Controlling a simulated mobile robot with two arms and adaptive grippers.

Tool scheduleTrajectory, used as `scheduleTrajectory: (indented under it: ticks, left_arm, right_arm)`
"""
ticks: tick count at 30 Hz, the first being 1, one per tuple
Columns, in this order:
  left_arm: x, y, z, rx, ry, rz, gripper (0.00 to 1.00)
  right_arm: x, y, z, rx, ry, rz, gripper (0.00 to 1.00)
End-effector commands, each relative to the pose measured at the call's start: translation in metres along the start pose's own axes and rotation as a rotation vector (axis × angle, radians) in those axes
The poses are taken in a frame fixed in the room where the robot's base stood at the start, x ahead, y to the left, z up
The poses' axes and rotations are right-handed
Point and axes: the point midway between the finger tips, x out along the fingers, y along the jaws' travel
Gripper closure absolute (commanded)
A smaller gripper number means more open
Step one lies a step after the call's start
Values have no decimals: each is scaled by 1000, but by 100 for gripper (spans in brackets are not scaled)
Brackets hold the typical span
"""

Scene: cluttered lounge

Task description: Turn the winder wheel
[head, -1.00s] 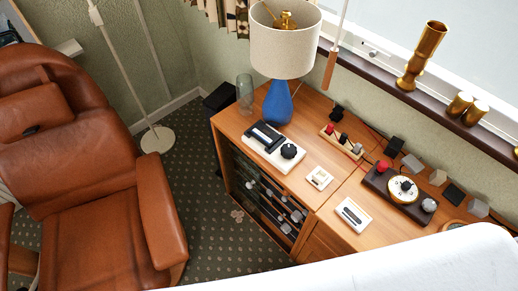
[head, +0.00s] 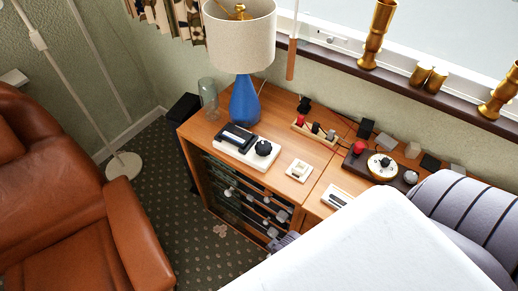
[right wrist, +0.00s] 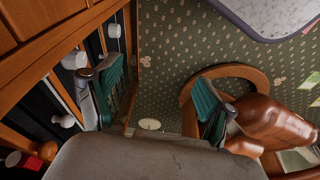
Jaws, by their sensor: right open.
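A white unit (head: 236,156) with a dark window stands on the wooden cabinet below the blue lamp; a black knob (head: 264,148), which may be the winder wheel, sits at its right end. A dark base (head: 357,165) farther right carries a round white-faced dial (head: 381,167) and a red knob; I cannot tell for sure which one is the winder wheel. My right gripper (right wrist: 158,100) is open and empty in the right wrist view, its green-padded fingers apart beside the cabinet front. In the head view my white arm hides most of it. My left gripper is out of view.
The cabinet (head: 203,136) holds a lamp (head: 244,100), a glass jar (head: 208,97), a small white switch (head: 299,170) and a row of plugs. Its shelf front has several protruding white knobs (right wrist: 75,60). A brown leather armchair (head: 130,230) stands left, with carpet between.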

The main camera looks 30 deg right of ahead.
Motion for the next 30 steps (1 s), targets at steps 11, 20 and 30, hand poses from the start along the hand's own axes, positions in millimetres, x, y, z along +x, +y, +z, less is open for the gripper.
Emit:
scheduleTrajectory:
  ticks: [11, 20, 30]
  left_arm:
    - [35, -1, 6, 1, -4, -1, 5]
    - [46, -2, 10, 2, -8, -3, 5]
    - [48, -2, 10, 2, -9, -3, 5]
  right_arm:
    - [-91, -6, -78, -227, 95, -45, 18]
    - [-140, -24, -142, -819, 148, -112, 18]
    - [-168, 17, -216, -1614, 67, -122, 18]
